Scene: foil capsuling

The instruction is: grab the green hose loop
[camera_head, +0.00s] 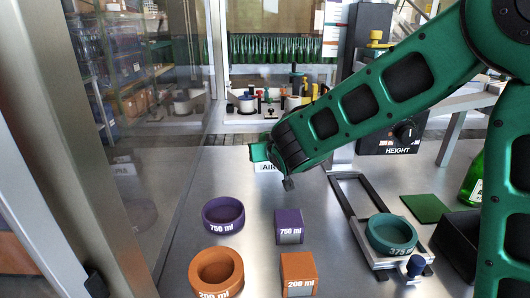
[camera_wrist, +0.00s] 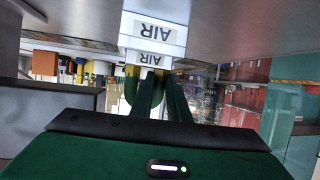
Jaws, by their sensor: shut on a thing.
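My gripper (camera_wrist: 160,82) shows in the wrist view with its two dark green fingers close together, reaching to the white AIR block (camera_wrist: 153,33). A piece of green hose loop (camera_wrist: 130,87) shows beside the left finger, just by the block. My gripper is shut on the hose loop; the grip point itself is mostly hidden by the fingers. In the head view the white AIR label (camera_head: 267,168) shows just below the end of my arm, which hides the fingers and the loop.
A purple 750 ml ring (camera_head: 223,214) and block (camera_head: 289,227), and an orange 200 ml ring (camera_head: 216,271) and block (camera_head: 298,274), stand on the metal table. A teal 375 ml ring (camera_head: 391,236) sits on a slide at right. A glass panel (camera_head: 165,120) bounds the left.

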